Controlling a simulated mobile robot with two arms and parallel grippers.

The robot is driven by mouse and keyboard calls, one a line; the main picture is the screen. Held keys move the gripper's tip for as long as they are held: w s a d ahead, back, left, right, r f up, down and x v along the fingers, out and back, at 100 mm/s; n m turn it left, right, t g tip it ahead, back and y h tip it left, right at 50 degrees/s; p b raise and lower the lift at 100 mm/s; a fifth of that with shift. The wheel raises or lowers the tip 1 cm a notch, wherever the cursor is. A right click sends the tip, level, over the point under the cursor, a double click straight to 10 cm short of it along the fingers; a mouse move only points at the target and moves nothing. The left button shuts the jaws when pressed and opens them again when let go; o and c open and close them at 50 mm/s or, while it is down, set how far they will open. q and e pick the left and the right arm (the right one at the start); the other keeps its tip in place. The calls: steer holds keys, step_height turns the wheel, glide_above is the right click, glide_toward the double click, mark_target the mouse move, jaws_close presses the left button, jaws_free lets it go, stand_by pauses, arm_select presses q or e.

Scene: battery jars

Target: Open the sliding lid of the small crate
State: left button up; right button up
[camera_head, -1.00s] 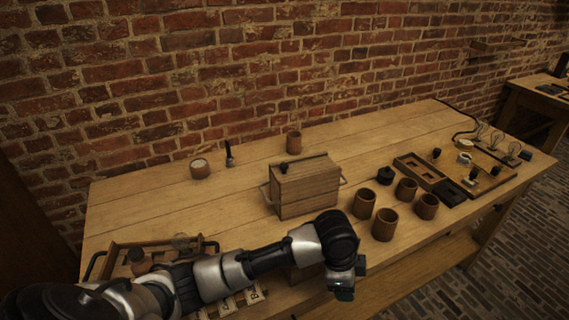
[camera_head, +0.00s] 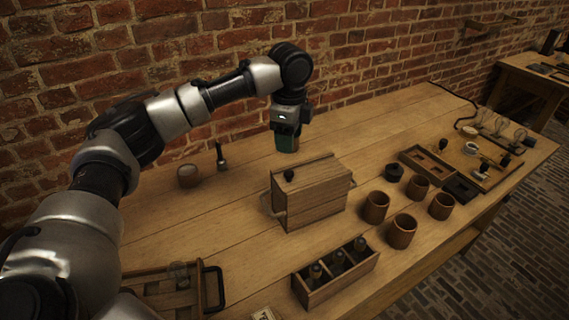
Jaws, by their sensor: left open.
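The lid looks closed. My left gripper (camera_head: 287,143) points down behind the crate, above and beyond its far edge, apart from the knob. It is open, with greenish fingers, and hides the spot where a brown cup stood. My right gripper is not in view.
Several brown cups (camera_head: 402,231) stand right of the crate. A divided wooden box with bottles (camera_head: 336,274) is in front. A tray (camera_head: 172,293) lies at the front left. A pale-topped jar (camera_head: 187,176) and a dark tool (camera_head: 220,157) are at the back left.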

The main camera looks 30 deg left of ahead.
mark_target(289, 172)
arm_select(q)
steer(key=f, duration=0.3)
steer(key=shift+s+d+f, duration=0.1)
steer(key=shift+d, duration=0.1)
step_height(289, 172, down, 6)
steer(key=shift+a+r+p, duration=0.15)
steer(key=shift+r+p, duration=0.05)
steer(key=shift+p, duration=0.1)
steer(key=shift+f, duration=0.45)
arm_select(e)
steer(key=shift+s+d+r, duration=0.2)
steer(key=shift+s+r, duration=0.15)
arm_select(q)
jaws_close()
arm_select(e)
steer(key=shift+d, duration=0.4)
